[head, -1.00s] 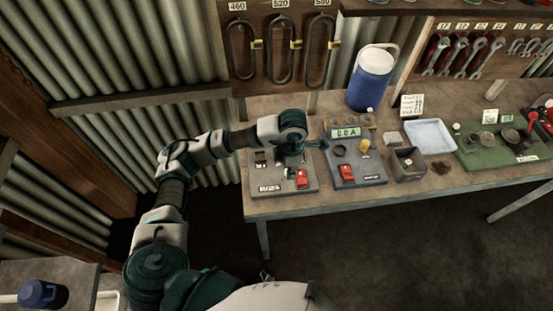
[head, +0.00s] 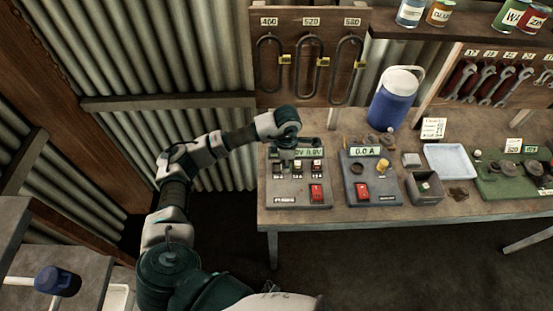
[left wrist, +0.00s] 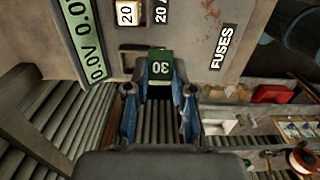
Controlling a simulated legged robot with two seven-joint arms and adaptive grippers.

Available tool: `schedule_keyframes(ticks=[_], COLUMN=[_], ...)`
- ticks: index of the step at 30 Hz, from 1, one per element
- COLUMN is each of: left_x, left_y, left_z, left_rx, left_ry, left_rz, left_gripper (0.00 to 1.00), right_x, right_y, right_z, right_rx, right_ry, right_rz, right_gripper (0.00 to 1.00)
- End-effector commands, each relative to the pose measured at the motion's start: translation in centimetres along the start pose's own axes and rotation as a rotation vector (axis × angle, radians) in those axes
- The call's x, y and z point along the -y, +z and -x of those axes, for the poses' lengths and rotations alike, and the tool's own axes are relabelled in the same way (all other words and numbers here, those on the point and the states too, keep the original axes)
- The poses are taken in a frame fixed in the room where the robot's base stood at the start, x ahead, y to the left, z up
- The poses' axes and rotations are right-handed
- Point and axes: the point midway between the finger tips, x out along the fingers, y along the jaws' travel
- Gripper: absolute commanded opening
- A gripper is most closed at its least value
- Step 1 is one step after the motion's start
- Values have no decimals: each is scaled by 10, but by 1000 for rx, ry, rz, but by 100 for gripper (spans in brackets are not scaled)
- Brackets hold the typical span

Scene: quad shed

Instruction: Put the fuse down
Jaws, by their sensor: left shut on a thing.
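A green fuse marked 30 (left wrist: 160,68) shows in the left wrist view, held between the two fingers of my left gripper (left wrist: 160,88), which is shut on it. In the head view my left gripper (head: 292,138) is at the back edge of the left grey test panel (head: 298,197), by its 0.0V display (head: 308,153). The held fuse cannot be made out there. The left wrist view shows the panel's FUSES label (left wrist: 222,46) and tags marked 20. Whether the fuse touches anything is unclear. My right gripper is out of view.
A second panel (head: 372,198) with a 0.0 A display stands to the right. A blue jug (head: 392,98) stands behind. Bare bench (head: 450,207) runs along the front.

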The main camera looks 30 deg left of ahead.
Motion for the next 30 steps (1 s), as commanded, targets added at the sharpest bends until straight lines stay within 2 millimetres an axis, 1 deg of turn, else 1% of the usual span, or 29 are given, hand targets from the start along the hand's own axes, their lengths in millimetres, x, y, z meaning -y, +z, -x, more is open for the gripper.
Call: schedule_keyframes(ticks=[1,3,8,12,13,15,18,26,30], left_x=[-7,-14,-21,-37,-40,-37,-38,-38,-38], left_y=[-5,-10,-16,-28,-30,-29,-29,-29,-29], left_z=[0,-1,-2,-4,-6,-22,-34,-37,-42], left_rx=[1,1,0,0,-2,-2,0,1,1], left_ry=[-1,0,-1,-1,-3,-5,-2,0,-1], left_rz=[3,1,1,3,2,-2,-2,-2,-2], left_gripper=[2,2,2,2,2,2,2,2,2], right_x=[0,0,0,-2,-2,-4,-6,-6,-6], right_y=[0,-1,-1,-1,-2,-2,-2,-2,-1], right_z=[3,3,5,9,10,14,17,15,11], right_rx=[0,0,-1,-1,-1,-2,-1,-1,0], right_ry=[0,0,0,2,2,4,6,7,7], right_rz=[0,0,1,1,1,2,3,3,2], right_gripper=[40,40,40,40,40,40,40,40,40])
